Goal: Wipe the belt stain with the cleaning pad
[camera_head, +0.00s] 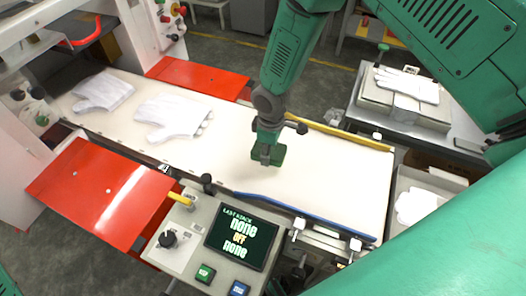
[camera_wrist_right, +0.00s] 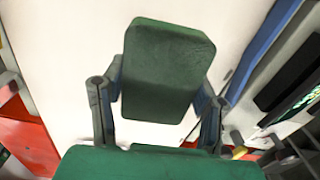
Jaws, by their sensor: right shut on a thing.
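My right gripper (camera_head: 267,140) is over the middle of the white conveyor belt (camera_head: 320,180), shut on a dark green cleaning pad (camera_head: 268,154). In the right wrist view the pad (camera_wrist_right: 166,72) sits between the two grey fingers of the gripper (camera_wrist_right: 160,105), with pale belt behind it. I cannot tell whether the pad touches the belt. I cannot make out a stain on the belt; the pad and gripper hide part of its surface. My left gripper is not in view.
Two white gloves (camera_head: 172,117) (camera_head: 103,92) lie on the belt's left part. Red plates (camera_head: 100,198) (camera_head: 197,77) flank the belt. A control panel with a screen (camera_head: 240,238) stands at the front. A blue guide (camera_head: 305,215) and yellow guide (camera_head: 340,132) edge the belt's right end.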

